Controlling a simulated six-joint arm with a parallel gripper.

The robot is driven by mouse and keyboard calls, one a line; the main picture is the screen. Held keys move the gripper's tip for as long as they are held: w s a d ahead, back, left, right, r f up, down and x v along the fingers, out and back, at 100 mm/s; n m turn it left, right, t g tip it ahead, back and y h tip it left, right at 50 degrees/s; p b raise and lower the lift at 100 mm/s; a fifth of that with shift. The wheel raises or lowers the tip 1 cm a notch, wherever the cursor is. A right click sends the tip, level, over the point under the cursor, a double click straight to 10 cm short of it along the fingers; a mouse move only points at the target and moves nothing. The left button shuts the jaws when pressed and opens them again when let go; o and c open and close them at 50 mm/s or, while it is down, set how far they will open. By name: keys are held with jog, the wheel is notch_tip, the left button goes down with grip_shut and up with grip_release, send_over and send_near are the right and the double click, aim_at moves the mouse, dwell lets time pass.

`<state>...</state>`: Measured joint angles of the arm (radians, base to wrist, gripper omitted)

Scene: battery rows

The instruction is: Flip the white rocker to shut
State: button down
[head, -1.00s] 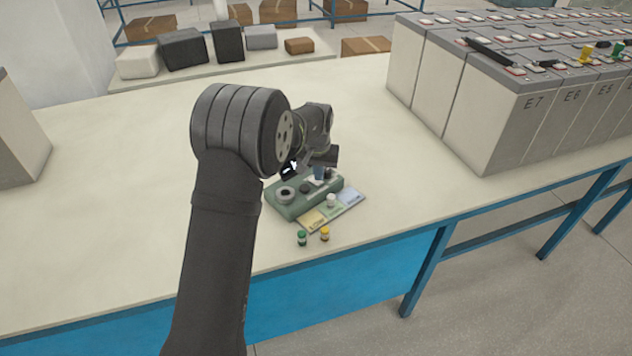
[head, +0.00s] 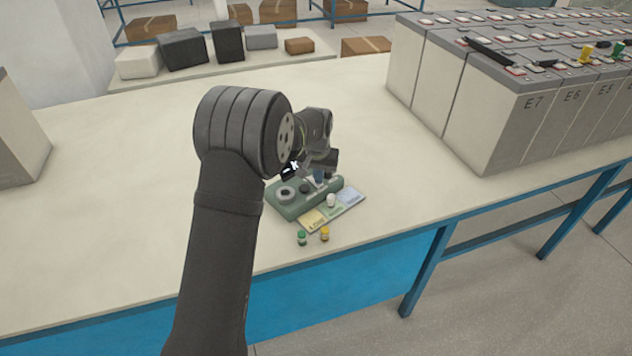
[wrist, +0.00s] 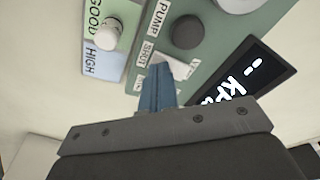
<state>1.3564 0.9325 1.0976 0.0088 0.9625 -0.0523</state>
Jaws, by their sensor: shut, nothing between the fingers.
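The green pump box (head: 291,211) stands near the front edge of the table, and its panel also shows in the wrist view (wrist: 220,40). The white rocker (wrist: 178,68) sits on that panel beside the SHUT label, below the round black knob (wrist: 188,32). My gripper (wrist: 158,72) is shut and empty, its blue fingertips right at the rocker and covering part of it. I cannot tell whether they touch, or which way the rocker is tilted. In the head view my gripper (head: 319,176) is over the back of the box.
A lit display (wrist: 245,78) is right of the fingers. A coloured card (head: 318,217) with a white-topped piece (head: 331,200) lies in front of the box. A green-capped vial (head: 302,238) and a yellow-capped vial (head: 325,234) stand nearby.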

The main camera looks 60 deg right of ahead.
notch_tip(320, 180, up, 7)
dwell(0.8)
notch_tip(320, 180, down, 7)
dwell(0.6)
jog(key=shift+r, duration=4.05)
jog(key=s+a+r+h, duration=0.2)
jog(key=s+a+r, duration=0.2)
jog(key=a, duration=0.5)
jog(key=shift+s+r+m, duration=0.15)
jog(key=shift+r+m, duration=0.15)
jog(key=shift+r, duration=0.9)
